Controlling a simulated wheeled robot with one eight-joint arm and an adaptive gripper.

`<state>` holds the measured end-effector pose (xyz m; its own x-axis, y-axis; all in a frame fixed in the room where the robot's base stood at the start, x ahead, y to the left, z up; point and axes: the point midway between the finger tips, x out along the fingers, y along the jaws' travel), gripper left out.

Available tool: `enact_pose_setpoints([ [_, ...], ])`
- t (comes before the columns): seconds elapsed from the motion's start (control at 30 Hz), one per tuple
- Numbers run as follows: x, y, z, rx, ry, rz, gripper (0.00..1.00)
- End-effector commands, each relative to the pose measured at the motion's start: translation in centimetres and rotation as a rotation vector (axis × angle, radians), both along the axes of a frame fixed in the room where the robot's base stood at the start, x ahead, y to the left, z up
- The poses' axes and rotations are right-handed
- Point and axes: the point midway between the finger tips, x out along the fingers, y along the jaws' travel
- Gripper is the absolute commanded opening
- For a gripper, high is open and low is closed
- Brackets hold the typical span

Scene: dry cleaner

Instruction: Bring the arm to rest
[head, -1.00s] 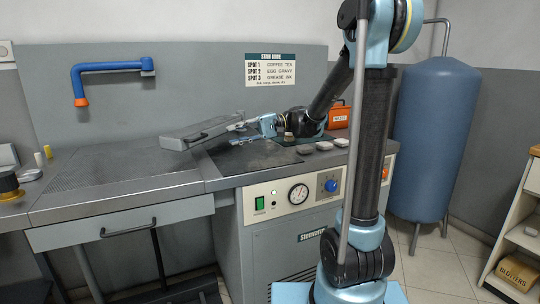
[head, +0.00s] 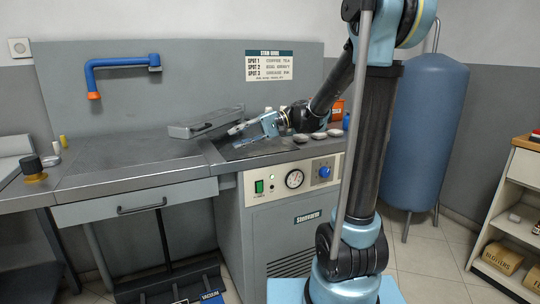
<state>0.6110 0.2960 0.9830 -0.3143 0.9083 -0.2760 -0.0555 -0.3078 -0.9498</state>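My gripper (head: 247,129) is at the end of my bent arm, over the dark work surface (head: 268,146) of the steam cabinet. Its fingers point left and slightly down. They are small and seen from the side, so I cannot tell whether they are open or shut. Nothing shows clearly in them. A flat grey hinged-looking piece (head: 205,122) lies tilted just left of and behind the fingertips. I cannot tell whether they touch it.
Several pale pads (head: 317,135) lie right of my gripper. An orange box (head: 335,111) stands behind them. A blue swing arm (head: 118,62) is on the back panel. A blue tank (head: 425,130) and a shelf (head: 512,215) are right. The grey board (head: 120,165) is largely clear.

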Motion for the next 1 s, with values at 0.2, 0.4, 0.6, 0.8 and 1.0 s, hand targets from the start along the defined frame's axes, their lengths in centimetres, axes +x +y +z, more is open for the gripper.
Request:
enact_pose_setpoints([
  [0.2,-1.8,-1.7,-1.6,-0.103,-0.039,-0.040,0.29],
  [0.4,-4.5,-4.7,-4.6,-0.265,-0.098,-0.095,0.29],
  [0.6,-7.3,-8.6,-8.1,-0.447,-0.171,-0.148,0.29],
  [0.8,-10.0,-13.1,-11.7,-0.629,-0.244,-0.194,0.29],
  [1.0,-12.6,-18.0,-15.2,-0.813,-0.318,-0.227,0.29],
])
